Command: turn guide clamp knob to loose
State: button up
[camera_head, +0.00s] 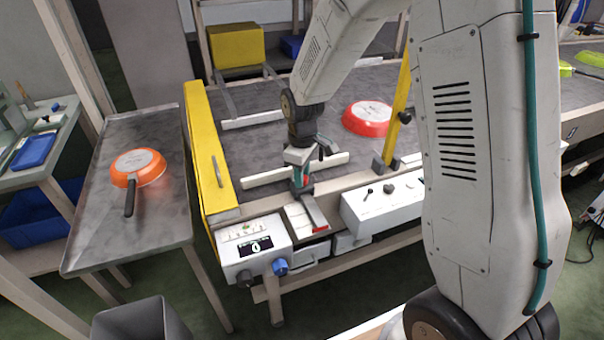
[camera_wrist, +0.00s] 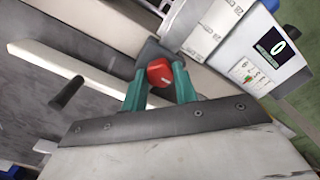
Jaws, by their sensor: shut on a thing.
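The guide clamp knob (camera_wrist: 159,72) is red and round with a small pale mark on its face. In the wrist view it sits between the two green fingers of my gripper (camera_wrist: 160,82), which is shut on it. Whether the knob stands at loose or tight cannot be read.
A control box (camera_head: 253,243) with a display reading 0 and a blue knob (camera_head: 280,267) stands close by. A yellow guard (camera_head: 206,150) borders the belt's left side. A red pan (camera_head: 368,118) lies on the belt; an orange pan (camera_head: 138,167) lies on the left table (camera_head: 90,240).

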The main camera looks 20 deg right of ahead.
jog(key=o, duration=1)
jog(key=shift+c, duration=0.2)
notch_tip(320, 180, up, 8)
jog(key=shift+f, duration=0.1)
